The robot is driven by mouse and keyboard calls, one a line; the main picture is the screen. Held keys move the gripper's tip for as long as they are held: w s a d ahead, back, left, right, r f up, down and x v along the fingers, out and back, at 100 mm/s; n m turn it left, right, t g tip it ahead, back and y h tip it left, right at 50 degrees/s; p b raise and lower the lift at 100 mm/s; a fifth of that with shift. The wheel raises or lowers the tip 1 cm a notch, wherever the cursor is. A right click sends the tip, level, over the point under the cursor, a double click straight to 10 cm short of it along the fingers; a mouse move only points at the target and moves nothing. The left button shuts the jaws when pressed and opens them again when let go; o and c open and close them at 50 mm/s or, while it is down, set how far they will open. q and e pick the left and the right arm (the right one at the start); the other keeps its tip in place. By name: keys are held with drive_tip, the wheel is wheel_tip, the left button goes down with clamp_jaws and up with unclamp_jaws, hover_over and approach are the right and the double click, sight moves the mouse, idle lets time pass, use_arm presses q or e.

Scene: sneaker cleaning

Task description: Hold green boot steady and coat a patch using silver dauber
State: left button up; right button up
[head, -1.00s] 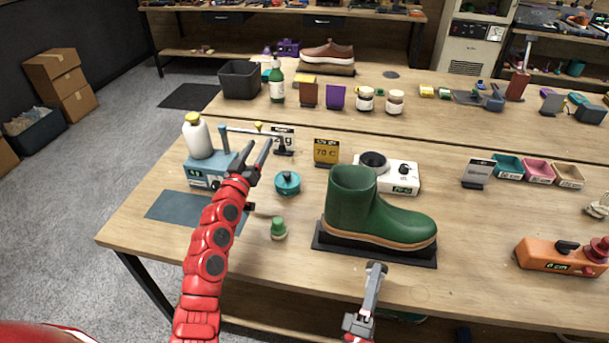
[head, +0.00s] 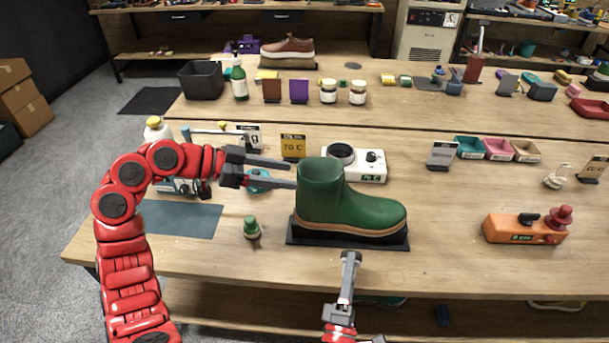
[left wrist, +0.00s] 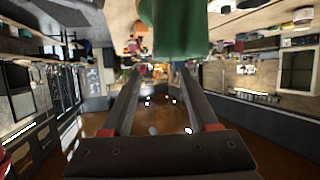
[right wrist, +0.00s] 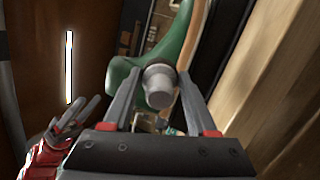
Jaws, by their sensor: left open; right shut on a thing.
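The green boot (head: 350,207) stands upright on a black stand (head: 350,241), toe to the right. My left gripper (head: 293,175) is open beside the left of the boot's shaft, fingers pointing at it; whether they touch is unclear. In the left wrist view, the boot (left wrist: 176,25) shows beyond the fingers (left wrist: 160,72). My right gripper (head: 350,258) is in front of the stand, below the boot. In the right wrist view, its fingers are shut on the silver dauber (right wrist: 158,85), with the boot (right wrist: 180,42) just behind; contact is unclear.
A green-capped bottle (head: 251,229) stands left of the boot. A teal round container (head: 258,181) is partly hidden behind my left gripper. A white hot plate (head: 357,163) sits behind the boot. An orange device (head: 510,229) stands right; the table between is clear.

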sight(320, 179)
use_arm(q)
drive_tip(key=x, duration=1)
drive_tip(key=shift+w+d, duration=0.1)
drive_tip(key=shift+d, duration=0.05)
clamp_jaws()
idle(0.9)
drive_tip(key=shift+c, duration=0.6)
unclamp_jaws()
clamp_jaws()
idle(0.9)
